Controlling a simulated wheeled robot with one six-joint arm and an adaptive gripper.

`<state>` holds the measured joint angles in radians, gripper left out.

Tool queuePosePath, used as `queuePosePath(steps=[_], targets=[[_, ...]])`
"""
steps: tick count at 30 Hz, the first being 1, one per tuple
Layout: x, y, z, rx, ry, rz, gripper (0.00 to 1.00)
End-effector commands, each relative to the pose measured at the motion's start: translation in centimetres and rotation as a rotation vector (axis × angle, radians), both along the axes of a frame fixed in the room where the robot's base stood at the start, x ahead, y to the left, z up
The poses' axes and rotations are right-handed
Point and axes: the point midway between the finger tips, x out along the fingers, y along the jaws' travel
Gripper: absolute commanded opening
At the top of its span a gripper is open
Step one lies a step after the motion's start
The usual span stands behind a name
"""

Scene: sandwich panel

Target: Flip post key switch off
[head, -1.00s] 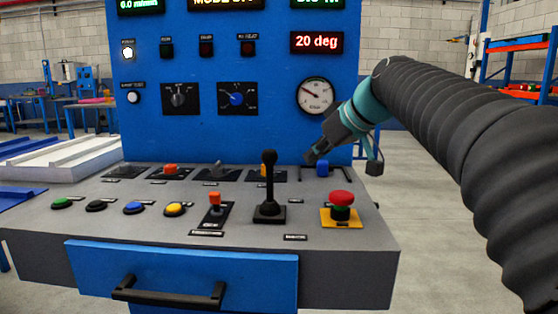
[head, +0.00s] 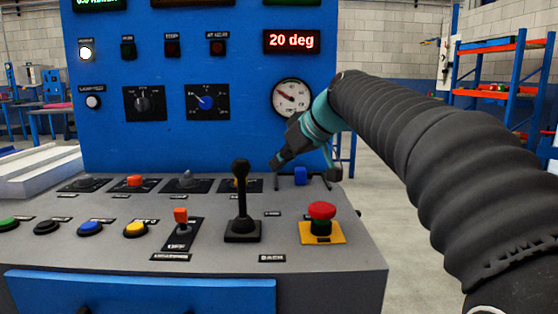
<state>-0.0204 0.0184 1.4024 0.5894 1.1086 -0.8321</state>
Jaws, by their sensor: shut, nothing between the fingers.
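The control console has a sloped grey top (head: 340,262) with a back row of small switches. They include a black one (head: 85,183), an orange one (head: 135,181), a grey metal one (head: 187,179) and a blue one (head: 300,176) standing between dark uprights. The labels are too small to read, so I cannot tell which is the post key switch. My gripper (head: 278,161) is shut and empty. It points down and left above the back right of the console, up and left of the blue switch, apparently not touching it. An orange-yellow switch (head: 240,183) is partly hidden behind the joystick.
A black joystick (head: 241,205) stands tall left of my gripper. A red mushroom button (head: 321,213) on a yellow plate is at front right. The blue upright panel (head: 180,60) rises behind.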

Motion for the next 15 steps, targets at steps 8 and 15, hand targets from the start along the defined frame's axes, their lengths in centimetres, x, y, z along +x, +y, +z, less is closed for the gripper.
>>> queuePosePath(steps=[8,15], targets=[[2.9,2.7,-3.8,0.000,0.002,0.000,0.00],[5.4,4.9,-4.6,0.000,0.000,-0.001,0.00]])
